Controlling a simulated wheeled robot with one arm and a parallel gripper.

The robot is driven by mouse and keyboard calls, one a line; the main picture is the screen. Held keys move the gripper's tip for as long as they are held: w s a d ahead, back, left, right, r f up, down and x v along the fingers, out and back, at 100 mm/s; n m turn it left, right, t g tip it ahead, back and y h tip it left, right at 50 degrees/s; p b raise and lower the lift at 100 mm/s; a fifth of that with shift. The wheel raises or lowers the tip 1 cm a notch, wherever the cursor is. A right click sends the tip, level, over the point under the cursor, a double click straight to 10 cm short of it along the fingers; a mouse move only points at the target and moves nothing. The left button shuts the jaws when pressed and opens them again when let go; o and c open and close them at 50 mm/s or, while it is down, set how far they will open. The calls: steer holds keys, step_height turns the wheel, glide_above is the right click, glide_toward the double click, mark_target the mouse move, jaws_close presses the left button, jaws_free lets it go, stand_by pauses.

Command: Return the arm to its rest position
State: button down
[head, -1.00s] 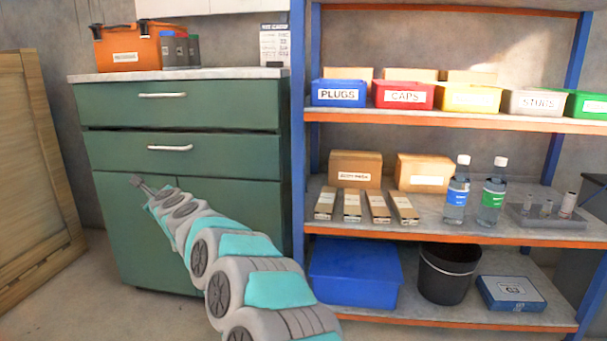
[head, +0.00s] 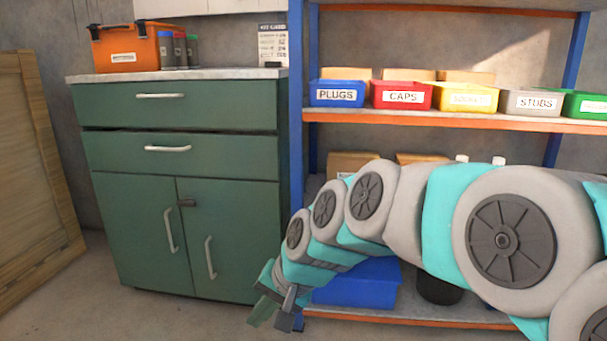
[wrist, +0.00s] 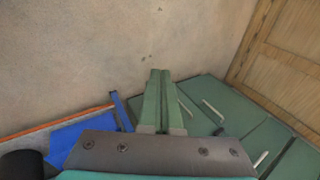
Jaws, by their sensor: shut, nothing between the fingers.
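My gripper (head: 273,309) is at the lower middle of the head view, in front of the green cabinet's right lower corner and the blue bin. It is empty. In the wrist view my gripper's two fingers (wrist: 159,78) lie side by side, shut, with the floor beyond them. My arm bends from the right edge of the head view down to the gripper and hides part of the shelves.
A green cabinet (head: 190,156) with shut drawers and doors stands at left. A shelf unit (head: 430,120) holds labelled bins. A blue bin (head: 355,285) sits on its bottom shelf. A wooden panel (head: 35,180) leans at far left. Floor before the cabinet is clear.

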steer(key=s+d+f+n+g+h, duration=0.1)
steer(key=s+d+f+g+h, duration=0.2)
steer(key=s+d, duration=0.85)
steer(key=s+d+f+n+g+h, duration=0.1)
steer(key=s+d+f+h, duration=0.2)
steer(key=s+d+f, duration=0.6)
step_height(320, 180, up, 18)
steer(key=s+d+p, duration=0.2)
steer(key=p, duration=1.3)
steer(key=shift+s, duration=0.4)
steer(key=shift+d, duration=0.1)
